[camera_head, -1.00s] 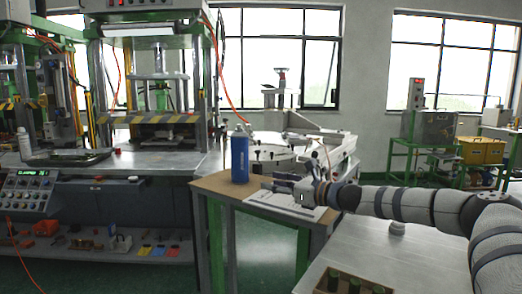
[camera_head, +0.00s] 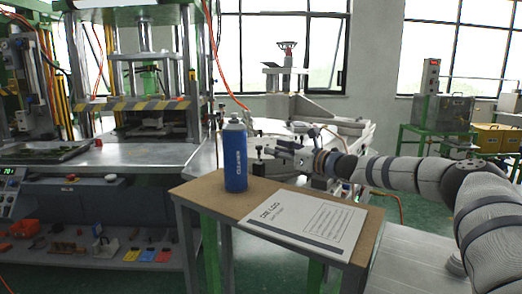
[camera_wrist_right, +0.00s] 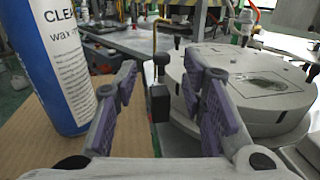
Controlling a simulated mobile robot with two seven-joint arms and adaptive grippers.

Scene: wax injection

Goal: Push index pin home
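My right gripper (camera_head: 272,148) reaches left beyond the back edge of the small brown table. In the right wrist view its purple-padded fingers (camera_wrist_right: 160,78) are spread apart with nothing held. A black ball-topped pin (camera_wrist_right: 161,60) and a black block (camera_wrist_right: 158,103) show in the gap between the fingers, ahead of them. I cannot tell whether this is the index pin, or how far in it sits. A small dark block (camera_head: 258,168) also shows below the fingertips in the head view. The round grey turntable (camera_wrist_right: 245,88) is to the right. My left gripper is not in view.
A blue cleaner bottle (camera_head: 235,157) stands on the brown table (camera_head: 200,192), close left of my right gripper; it is large in the wrist view (camera_wrist_right: 50,65). A printed sheet (camera_head: 305,222) lies on the table. A press (camera_head: 145,85) stands at the left.

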